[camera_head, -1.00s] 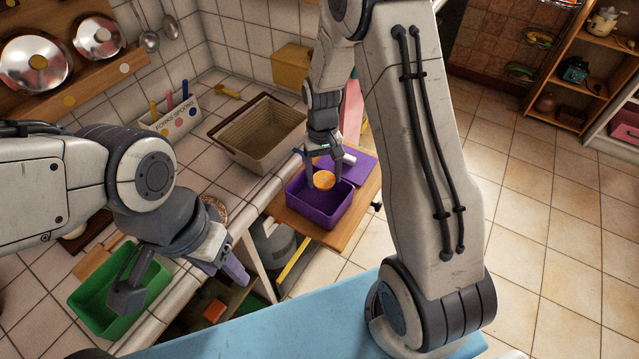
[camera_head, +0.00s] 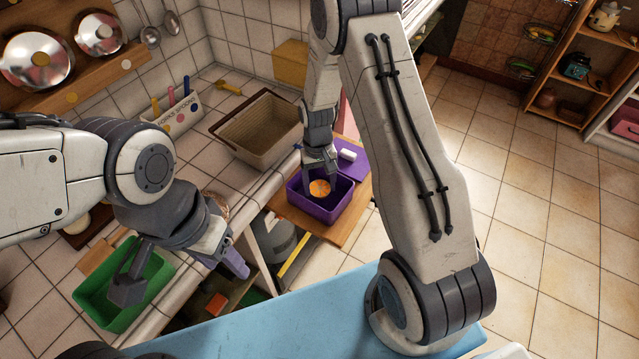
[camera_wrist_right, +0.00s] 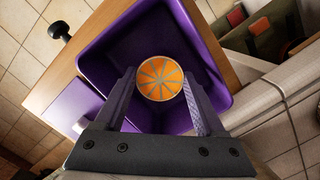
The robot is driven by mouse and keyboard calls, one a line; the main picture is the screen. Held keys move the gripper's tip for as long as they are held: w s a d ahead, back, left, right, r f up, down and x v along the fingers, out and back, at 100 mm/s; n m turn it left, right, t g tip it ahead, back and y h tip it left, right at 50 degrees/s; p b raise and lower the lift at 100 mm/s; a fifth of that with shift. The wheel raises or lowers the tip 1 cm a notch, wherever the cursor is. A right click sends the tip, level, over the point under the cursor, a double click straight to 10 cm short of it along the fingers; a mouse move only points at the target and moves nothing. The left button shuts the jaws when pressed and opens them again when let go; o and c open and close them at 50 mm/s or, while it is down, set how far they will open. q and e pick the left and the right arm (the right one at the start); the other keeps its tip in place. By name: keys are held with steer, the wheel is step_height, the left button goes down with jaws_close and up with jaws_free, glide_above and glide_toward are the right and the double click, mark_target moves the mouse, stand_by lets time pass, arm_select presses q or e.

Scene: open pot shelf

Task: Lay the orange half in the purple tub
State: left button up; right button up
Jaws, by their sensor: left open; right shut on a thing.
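The orange half (camera_head: 320,188) shows its cut face upward, inside the outline of the purple tub (camera_head: 322,212). My right gripper (camera_head: 319,184) is shut on it, low in the tub. In the right wrist view the orange half (camera_wrist_right: 160,78) sits between the two fingertips of my right gripper (camera_wrist_right: 159,82), with the walls of the purple tub (camera_wrist_right: 92,68) around it. I cannot tell whether it touches the tub floor. My left gripper (camera_head: 184,274) is open and empty, near the green tub, away from the orange half.
A woven basket (camera_head: 255,130) is on the tiled counter behind. A green tub (camera_head: 90,300) is at the left. A light blue surface (camera_head: 270,330) lies in front.

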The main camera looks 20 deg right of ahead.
steer(key=shift+f, duration=0.3)
steer(key=o, duration=1.3)
steer(key=shift+o, duration=0.2)
steer(key=shift+r, duration=0.15)
